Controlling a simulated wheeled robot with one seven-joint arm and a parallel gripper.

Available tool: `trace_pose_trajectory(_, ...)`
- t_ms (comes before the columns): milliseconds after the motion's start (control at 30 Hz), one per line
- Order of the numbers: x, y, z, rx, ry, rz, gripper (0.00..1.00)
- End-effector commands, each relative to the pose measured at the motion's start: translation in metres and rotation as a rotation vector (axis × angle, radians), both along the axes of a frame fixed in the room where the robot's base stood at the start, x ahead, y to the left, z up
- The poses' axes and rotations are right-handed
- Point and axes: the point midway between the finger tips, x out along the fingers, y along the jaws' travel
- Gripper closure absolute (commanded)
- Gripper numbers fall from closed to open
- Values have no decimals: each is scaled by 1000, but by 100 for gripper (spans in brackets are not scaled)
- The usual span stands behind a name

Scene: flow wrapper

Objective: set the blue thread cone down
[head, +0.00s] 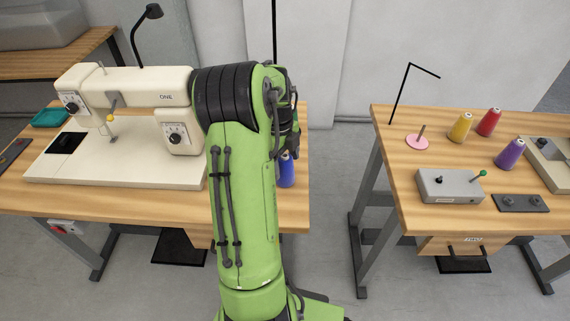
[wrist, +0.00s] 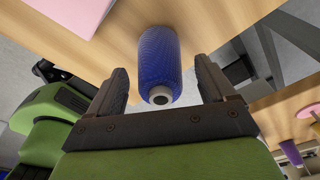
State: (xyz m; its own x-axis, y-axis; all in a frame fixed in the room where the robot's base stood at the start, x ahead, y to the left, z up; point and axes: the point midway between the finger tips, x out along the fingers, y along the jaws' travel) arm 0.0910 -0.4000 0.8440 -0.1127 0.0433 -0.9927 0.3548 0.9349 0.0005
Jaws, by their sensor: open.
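The blue thread cone (head: 287,170) stands on the right end of the left wooden table (head: 255,205), partly hidden behind my green arm in the head view. In the wrist view the blue cone (wrist: 160,62) rests on the wood with its pale tip toward the camera. My gripper (wrist: 165,88) is open, with one finger on each side of the cone's near end and a gap on both sides. The gripper itself is hidden behind my arm in the head view.
A cream sewing machine (head: 135,85) stands on the left table. The right table (head: 395,150) holds a pink thread stand (head: 417,141), yellow (head: 460,127), red (head: 489,121) and purple (head: 510,153) cones, and a grey control box (head: 450,186). A floor gap separates the tables.

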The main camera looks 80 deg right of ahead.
Motion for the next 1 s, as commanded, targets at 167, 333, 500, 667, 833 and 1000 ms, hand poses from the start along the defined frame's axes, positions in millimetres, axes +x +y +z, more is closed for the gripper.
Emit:
trace_pose_trajectory(167, 6, -3, 57, -5, -2, -1, 17)
trace_pose_trajectory(333, 9, -4, 89, -3, -1, -1, 17)
trace_pose_trajectory(500, 11, -4, 99, -1, -1, -1, 17)
trace_pose_trajectory(667, 11, -4, 98, 0, 0, -1, 17)
trace_pose_trajectory(833, 46, 20, 117, -17, -41, 227, 17)
trace_pose_trajectory(1000, 134, 140, 171, -101, -150, 1161, 17)
